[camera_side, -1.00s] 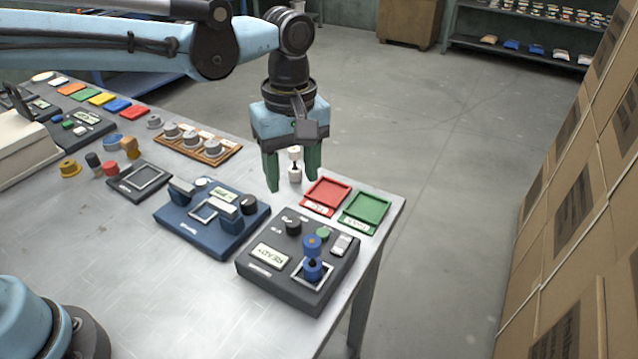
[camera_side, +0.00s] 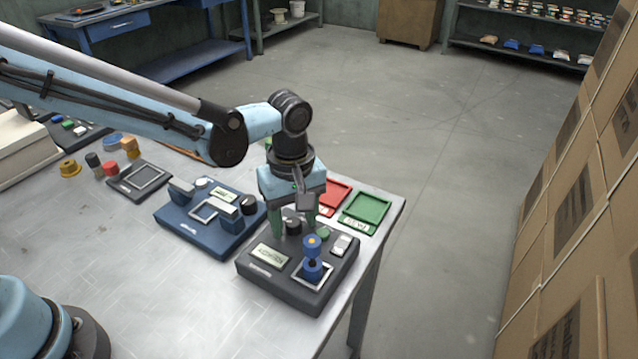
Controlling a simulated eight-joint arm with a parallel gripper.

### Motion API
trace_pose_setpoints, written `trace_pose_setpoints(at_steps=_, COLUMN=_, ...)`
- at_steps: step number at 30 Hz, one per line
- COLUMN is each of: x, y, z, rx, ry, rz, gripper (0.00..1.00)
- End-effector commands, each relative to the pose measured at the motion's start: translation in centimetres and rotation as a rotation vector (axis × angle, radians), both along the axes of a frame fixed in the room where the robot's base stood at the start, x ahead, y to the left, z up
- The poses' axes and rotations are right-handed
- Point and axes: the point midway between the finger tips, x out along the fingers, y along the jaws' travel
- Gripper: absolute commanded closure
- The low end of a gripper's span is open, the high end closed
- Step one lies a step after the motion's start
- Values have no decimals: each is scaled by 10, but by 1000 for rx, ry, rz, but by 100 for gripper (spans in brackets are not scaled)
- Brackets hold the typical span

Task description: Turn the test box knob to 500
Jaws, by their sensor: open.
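The dark grey test box (camera_side: 262,283) sits near the table's right front corner. Its black knob (camera_side: 292,227) is at the back of its top face. A blue spool (camera_side: 312,270) stands upright in the square frame on the box. The box's small display (camera_side: 269,254) shows text too small to read. My gripper (camera_side: 292,224) is open and points down over the knob, with one green finger to each side of it. I cannot tell whether the fingers touch the knob.
The blue device (camera_side: 205,238) stands just left of the test box. The red tray (camera_side: 335,195) and green tray (camera_side: 367,208) lie behind it, the red one partly hidden by my gripper. The table's right edge is close.

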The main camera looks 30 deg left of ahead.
Motion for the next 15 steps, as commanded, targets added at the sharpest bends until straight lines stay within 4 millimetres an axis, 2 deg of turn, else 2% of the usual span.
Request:
trace_pose_setpoints(at_steps=2, x=0, y=0, z=0, rx=0, ry=0, rz=0, gripper=47)
trace_pose_setpoints(at_steps=12, x=0, y=0, z=0, rx=0, ry=0, rz=0, gripper=99)
trace_pose_setpoints(at_steps=15, x=0, y=0, z=1, rx=0, ry=0, rz=-1, gripper=100)
